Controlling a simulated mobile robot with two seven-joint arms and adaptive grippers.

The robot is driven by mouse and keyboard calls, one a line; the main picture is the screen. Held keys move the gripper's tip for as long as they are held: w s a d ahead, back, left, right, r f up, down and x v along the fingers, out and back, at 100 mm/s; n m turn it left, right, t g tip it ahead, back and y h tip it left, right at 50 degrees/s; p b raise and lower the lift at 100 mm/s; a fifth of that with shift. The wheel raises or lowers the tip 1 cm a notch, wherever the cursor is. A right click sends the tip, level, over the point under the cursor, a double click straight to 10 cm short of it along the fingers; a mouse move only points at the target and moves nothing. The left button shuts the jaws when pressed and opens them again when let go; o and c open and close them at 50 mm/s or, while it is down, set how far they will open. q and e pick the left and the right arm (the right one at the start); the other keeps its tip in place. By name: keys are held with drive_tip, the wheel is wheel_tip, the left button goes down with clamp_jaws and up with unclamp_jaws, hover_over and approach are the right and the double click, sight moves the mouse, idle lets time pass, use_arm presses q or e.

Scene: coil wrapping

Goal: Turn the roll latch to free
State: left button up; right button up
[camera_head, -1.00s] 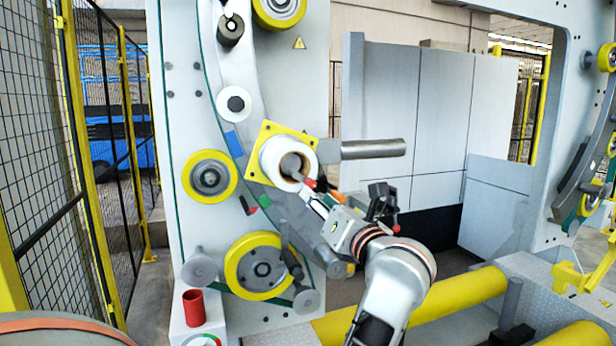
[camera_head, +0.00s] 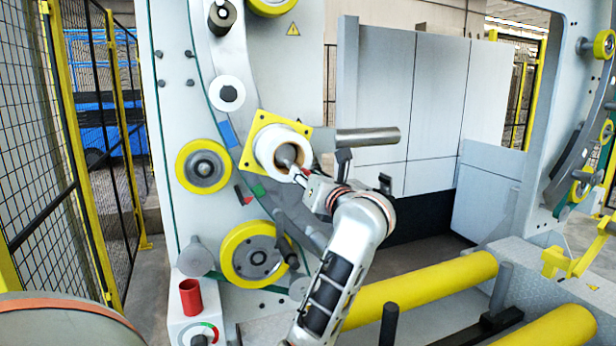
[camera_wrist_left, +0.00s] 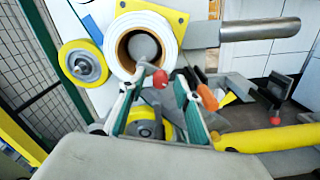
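A white roll (camera_head: 270,150) with a brown core sits on a yellow square plate (camera_head: 258,126) on the machine's grey upright. In the left wrist view the roll (camera_wrist_left: 128,38) is straight ahead, with a grey hub in its core. A short grey lever with a red knob (camera_wrist_left: 160,78), which looks like the roll latch, sticks out at the core's lower right. My left gripper (camera_head: 299,174) is at the roll's lower right edge. In the wrist view its two fingers (camera_wrist_left: 158,98) stand apart, with the knob seen between their tips. I cannot tell whether they touch it. My right gripper is out of view.
A grey bar (camera_head: 368,136) juts out to the right of the roll. Yellow-rimmed wheels (camera_head: 203,166) sit left of and below it. A red cup (camera_head: 190,297) stands at the lower left. Yellow rollers (camera_head: 425,290) lie at the lower right.

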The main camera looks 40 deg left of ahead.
use_arm(q)
clamp_jaws()
